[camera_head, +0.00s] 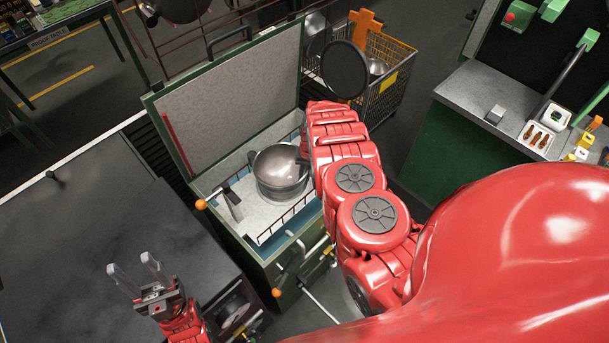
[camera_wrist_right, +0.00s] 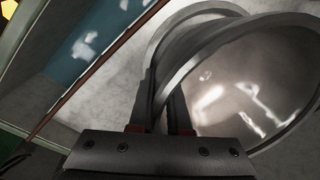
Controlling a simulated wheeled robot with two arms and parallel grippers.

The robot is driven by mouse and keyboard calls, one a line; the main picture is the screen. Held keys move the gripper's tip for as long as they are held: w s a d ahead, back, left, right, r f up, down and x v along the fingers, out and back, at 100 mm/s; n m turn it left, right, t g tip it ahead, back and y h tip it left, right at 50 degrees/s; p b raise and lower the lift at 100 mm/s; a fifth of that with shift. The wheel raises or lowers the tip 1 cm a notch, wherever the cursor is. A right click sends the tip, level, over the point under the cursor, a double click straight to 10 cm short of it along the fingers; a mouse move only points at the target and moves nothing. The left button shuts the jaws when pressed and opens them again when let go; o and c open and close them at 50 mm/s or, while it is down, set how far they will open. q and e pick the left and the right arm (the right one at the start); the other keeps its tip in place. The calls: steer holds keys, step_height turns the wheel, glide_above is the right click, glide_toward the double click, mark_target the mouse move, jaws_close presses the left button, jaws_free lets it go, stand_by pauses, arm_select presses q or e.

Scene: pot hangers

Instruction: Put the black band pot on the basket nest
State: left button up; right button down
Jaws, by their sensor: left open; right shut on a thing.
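A shiny metal pot (camera_head: 278,172) is inside the open green box, over a basket with a wire rim (camera_head: 265,237). In the right wrist view its curved metal wall and rim (camera_wrist_right: 240,85) fill the right side. My right gripper (camera_wrist_right: 160,98) is shut on the pot's rim; in the head view the red arm hides its fingers. I cannot clearly make out a black band, or whether the pot rests on the basket floor. My left gripper (camera_head: 131,263) is open and empty, over the dark surface at lower left, away from the pot.
The green box's lid (camera_head: 235,100) stands raised behind the pot. A wire cart (camera_head: 392,75) with metal pots is behind, with a dark round pan (camera_head: 345,69) at its near side. A grey-topped green counter (camera_head: 470,105) with small items stands at right. Orange-knobbed levers (camera_head: 277,293) project from the box front.

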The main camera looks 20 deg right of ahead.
steer(key=c, duration=0.9)
jaws_free()
steer(key=shift+o, duration=0.2)
